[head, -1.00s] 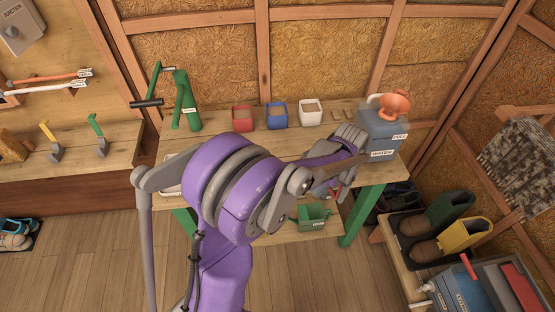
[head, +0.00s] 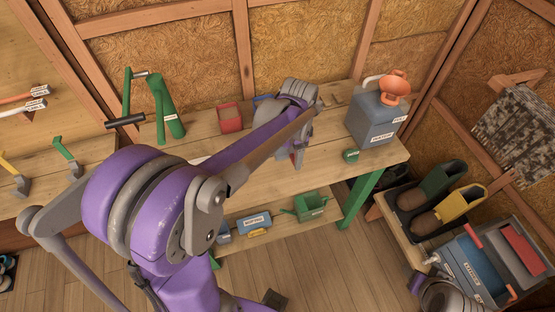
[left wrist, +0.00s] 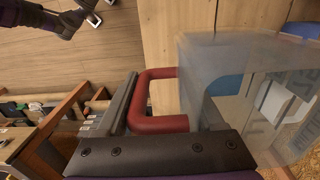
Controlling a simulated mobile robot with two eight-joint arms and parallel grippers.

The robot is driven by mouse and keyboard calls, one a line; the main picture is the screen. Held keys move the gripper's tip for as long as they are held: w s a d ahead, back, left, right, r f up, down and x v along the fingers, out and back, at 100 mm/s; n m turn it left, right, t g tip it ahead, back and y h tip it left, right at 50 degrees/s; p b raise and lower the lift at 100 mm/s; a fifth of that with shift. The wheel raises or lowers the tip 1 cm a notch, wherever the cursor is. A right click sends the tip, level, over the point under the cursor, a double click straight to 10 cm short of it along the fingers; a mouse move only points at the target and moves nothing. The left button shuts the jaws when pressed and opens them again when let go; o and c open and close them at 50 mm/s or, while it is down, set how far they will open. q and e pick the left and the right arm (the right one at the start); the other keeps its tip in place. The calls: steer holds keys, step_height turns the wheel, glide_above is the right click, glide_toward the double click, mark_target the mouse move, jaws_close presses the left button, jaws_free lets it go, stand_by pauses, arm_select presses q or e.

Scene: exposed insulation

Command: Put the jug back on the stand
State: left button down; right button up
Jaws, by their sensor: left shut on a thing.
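My left gripper (head: 299,152) is over the right part of the workbench, in front of the back wall. In the left wrist view it is shut on the red handle (left wrist: 152,78) of a translucent grey jug (left wrist: 215,60). The jug's body fills the right of that view, with something blue showing through it. In the head view my arm and gripper hide most of the jug. I cannot make out a stand with certainty. Part of my right arm (head: 447,296) shows at the bottom right; its jaw state is unclear.
A blue-grey water container (head: 375,122) with an orange funnel (head: 396,85) stands at the bench's right end. A small green labelled object (head: 351,155) lies before it. A red pot (head: 230,118) and green pump (head: 168,110) stand left. Boots (head: 435,205) are lower right.

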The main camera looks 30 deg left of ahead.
arm_select(q)
steer(key=shift+a+f, duration=0.1)
steer(key=shift+f, duration=0.05)
step_height(320, 180, down, 10)
steer(key=shift+r+b, duration=0.25)
steer(key=shift+b, duration=0.05)
steer(key=shift+f, duration=0.2)
jaws_free()
steer(key=shift+r, duration=0.1)
